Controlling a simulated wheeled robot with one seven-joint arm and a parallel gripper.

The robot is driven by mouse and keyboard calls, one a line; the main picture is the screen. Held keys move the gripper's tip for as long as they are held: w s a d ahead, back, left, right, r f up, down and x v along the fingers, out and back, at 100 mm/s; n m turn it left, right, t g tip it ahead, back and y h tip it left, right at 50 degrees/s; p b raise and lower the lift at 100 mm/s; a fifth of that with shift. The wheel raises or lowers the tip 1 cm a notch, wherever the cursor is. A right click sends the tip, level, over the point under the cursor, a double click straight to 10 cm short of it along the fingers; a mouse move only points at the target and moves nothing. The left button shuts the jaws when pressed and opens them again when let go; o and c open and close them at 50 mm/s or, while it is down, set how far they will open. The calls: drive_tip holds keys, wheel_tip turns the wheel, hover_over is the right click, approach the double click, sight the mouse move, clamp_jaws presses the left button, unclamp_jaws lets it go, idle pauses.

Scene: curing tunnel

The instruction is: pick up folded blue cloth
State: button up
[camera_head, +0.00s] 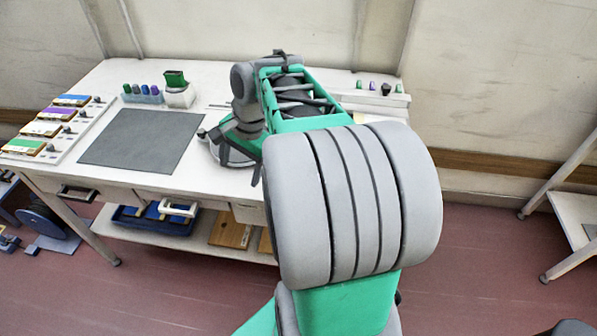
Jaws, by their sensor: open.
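I cannot make out a folded blue cloth in this view; my arm hides part of the table. My gripper (231,154) is low over the white table (150,180), just right of the dark grey mat (142,138). It is partly hidden by my own arm. Its dark fingers look spread, and I see nothing held between them.
A rack of small bottles (142,94) and a white holder with a green top (177,90) stand at the back. Several coloured boxes (48,115) line the left edge. A blue tray (155,222) is on the lower shelf. The mat is bare.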

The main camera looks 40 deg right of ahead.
drive_tip(key=shift+o, duration=0.7)
drive_tip(key=d+f+m, duration=0.1)
drive_tip(key=d+m, duration=0.4)
drive_tip(key=d, duration=0.2)
drive_tip(key=shift+s+d+y, duration=0.15)
drive_tip(key=shift+d+y, duration=0.2)
drive_tip(key=shift+y, duration=0.05)
drive_tip(key=o, duration=0.4)
drive_tip(key=s+d+m, duration=0.1)
drive_tip(key=d+m, duration=0.1)
drive_tip(key=d, duration=0.1)
drive_tip(key=s+d+f+m, duration=0.1)
drive_tip(key=d+m, duration=0.2)
drive_tip(key=s+d+m, duration=0.1)
drive_tip(key=d+m, duration=0.1)
drive_tip(key=d, duration=0.1)
drive_tip(key=shift+s+d+f+t+y, duration=0.3)
drive_tip(key=shift+f+t, duration=0.1)
drive_tip(key=shift+m, duration=0.4)
drive_tip(key=x, duration=0.2)
drive_tip(key=b+x, duration=0.1)
drive_tip(key=x, duration=0.4)
drive_tip(key=shift+s+d+f+b, duration=0.2)
drive_tip(key=shift+s+b, duration=0.05)
drive_tip(key=shift+b, duration=0.15)
drive_tip(key=shift+f, duration=0.25)
drive_tip(key=shift+c, duration=0.5)
drive_tip(key=shift+w, duration=0.1)
drive_tip(key=c, duration=1.2)
